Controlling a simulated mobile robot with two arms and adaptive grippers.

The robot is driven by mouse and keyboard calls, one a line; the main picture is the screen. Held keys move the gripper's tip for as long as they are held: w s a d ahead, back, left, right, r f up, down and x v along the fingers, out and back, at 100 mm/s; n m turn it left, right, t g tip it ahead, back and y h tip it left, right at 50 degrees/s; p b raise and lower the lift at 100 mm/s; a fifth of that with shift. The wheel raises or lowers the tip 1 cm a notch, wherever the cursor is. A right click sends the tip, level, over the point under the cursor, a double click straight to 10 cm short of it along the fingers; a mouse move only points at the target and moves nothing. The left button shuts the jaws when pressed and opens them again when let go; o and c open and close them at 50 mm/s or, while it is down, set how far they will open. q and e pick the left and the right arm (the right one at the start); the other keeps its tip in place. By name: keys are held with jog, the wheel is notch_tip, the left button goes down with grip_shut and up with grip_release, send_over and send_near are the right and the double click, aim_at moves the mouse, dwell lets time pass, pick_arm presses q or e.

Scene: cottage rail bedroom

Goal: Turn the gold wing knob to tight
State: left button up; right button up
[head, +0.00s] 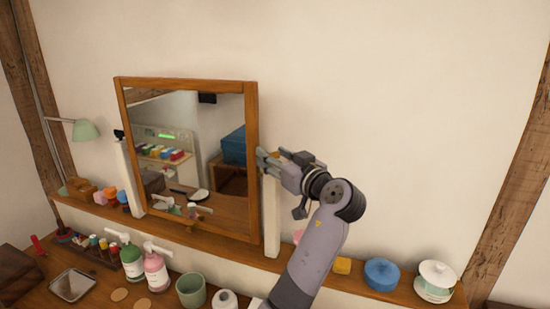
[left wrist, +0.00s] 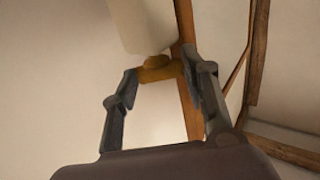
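The gold wing knob (left wrist: 158,70) shows in the left wrist view, at the end of a pale post (left wrist: 145,25). Its wings lie crosswise between the two fingertips of my left gripper (left wrist: 160,78), one wing end close to each finger. Whether both fingers press on it cannot be told. In the head view my left gripper (head: 264,162) is at the right edge of the wood-framed mirror (head: 252,120), by the top of the right white post (head: 271,215). The knob cannot be made out there behind the fingers. My right gripper is not in view.
The mirror stands on a wooden shelf (head: 215,243). Pump bottles (head: 155,272) and a green cup (head: 191,291) stand below. The wall at upper right is clear.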

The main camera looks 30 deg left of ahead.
pick_arm(q)
jog(key=o, duration=0.3)
jog(key=v, duration=1.2)
jog(key=shift+w+d, duration=0.1)
jog(key=shift+w, duration=0.05)
